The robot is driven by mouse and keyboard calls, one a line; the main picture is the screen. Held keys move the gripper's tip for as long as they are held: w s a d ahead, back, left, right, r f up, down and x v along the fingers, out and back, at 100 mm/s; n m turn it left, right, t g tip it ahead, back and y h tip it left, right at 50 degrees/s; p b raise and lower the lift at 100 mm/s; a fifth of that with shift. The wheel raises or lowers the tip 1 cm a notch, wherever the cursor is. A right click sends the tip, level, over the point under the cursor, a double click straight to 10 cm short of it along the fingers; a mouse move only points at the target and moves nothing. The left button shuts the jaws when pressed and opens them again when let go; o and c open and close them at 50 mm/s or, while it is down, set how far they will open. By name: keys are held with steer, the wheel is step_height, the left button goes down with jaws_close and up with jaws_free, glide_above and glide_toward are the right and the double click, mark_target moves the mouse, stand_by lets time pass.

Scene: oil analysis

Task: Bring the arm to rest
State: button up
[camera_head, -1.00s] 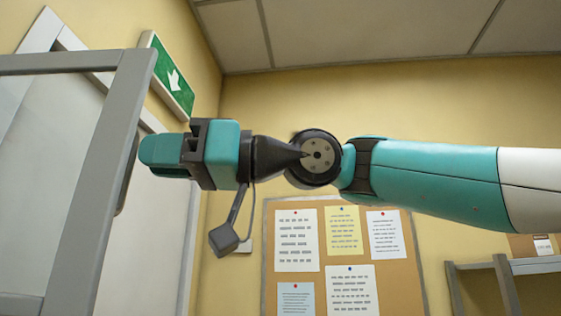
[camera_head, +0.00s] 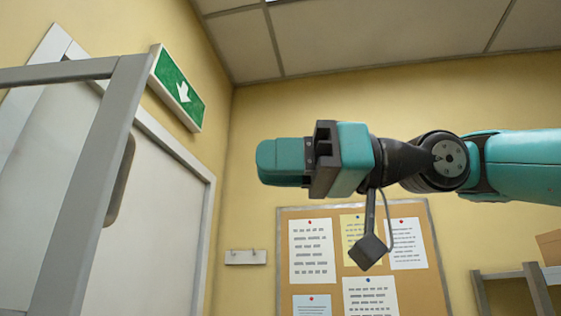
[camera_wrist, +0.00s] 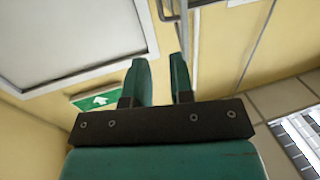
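My gripper (camera_head: 258,162), teal and black, points left across the middle of the head view. My teal arm reaches in from the right edge, roughly level and raised in front of the wall. In the wrist view my gripper (camera_wrist: 159,62) shows two teal fingers standing apart with a clear gap between them. Nothing is held between them. The fingers touch nothing that I can see.
A grey frame (camera_head: 90,185) stands at the left, before a pale door (camera_head: 150,215). A green exit sign (camera_head: 178,88) hangs above. A pinboard (camera_head: 437,285) with several papers is on the yellow wall. A grey rack (camera_head: 535,290) shows at lower right.

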stand_by(0.3)
steer(key=w+d+f+m+t+h+b, duration=0.2)
steer(key=f+m+h, duration=0.2)
steer(key=f, duration=1.1)
steer(key=w+d+f+m+t+h+b, duration=0.2)
steer(key=d+f+m+h+b, duration=0.15)
steer(key=f, duration=1.05)
steer(key=s+d+f+m+g+h, duration=0.1)
steer(key=s+d+f+h, duration=0.1)
steer(key=f, duration=0.5)
steer(key=s+d+f+m+g+h+b, duration=0.1)
steer(key=s+d+f+h, duration=0.1)
steer(key=s+d+f, duration=0.2)
steer(key=s+d+f+m+g+h+b, duration=0.1)
steer(key=s+d+f, duration=0.3)
steer(key=f, duration=0.7)
steer(key=shift+s+f+m+g+h, duration=0.2)
steer(key=shift+s+m+g+h, duration=0.15)
steer(key=shift+s+h, duration=0.45)
steer(key=shift+s, duration=0.1)
